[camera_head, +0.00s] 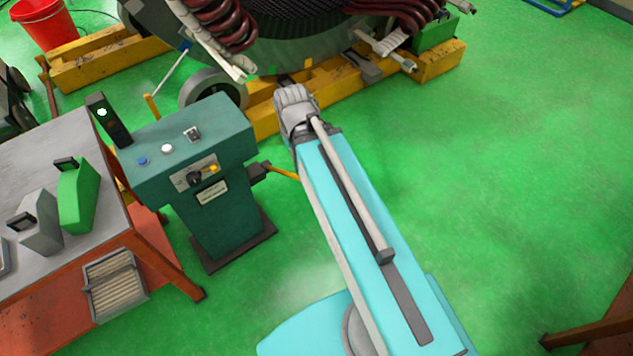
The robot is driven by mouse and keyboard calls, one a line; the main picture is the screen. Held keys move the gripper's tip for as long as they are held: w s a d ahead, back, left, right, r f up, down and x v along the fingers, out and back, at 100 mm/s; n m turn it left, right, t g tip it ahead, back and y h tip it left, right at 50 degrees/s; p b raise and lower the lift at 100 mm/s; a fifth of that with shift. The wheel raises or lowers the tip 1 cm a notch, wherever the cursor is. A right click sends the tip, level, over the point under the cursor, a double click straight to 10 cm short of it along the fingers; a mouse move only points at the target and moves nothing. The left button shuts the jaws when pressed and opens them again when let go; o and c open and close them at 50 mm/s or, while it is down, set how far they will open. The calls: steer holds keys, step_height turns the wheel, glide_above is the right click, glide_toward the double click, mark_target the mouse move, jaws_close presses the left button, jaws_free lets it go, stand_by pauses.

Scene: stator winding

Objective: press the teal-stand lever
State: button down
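The teal stand (222,222) is a control pedestal left of centre, with buttons and a switch on top and a plate with a black knob on its front. An orange lever (283,173) sticks out to the right from a dark block on the stand's right side. Its far end meets the edge of my cyan arm, so I cannot tell whether it runs on behind it. My grey gripper (290,95) is above and right of the stand, apart from the lever. Its fingers are too small and turned away to show whether they are open.
A large stator with dark red coils (415,12) stands at the top on yellow beams (440,62). A grey-topped red bench (110,215) with a green and a grey container is on the left. A red bucket (42,22) is at top left.

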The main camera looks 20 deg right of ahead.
step_height(320, 180, up, 11)
steer(key=p, duration=0.9)
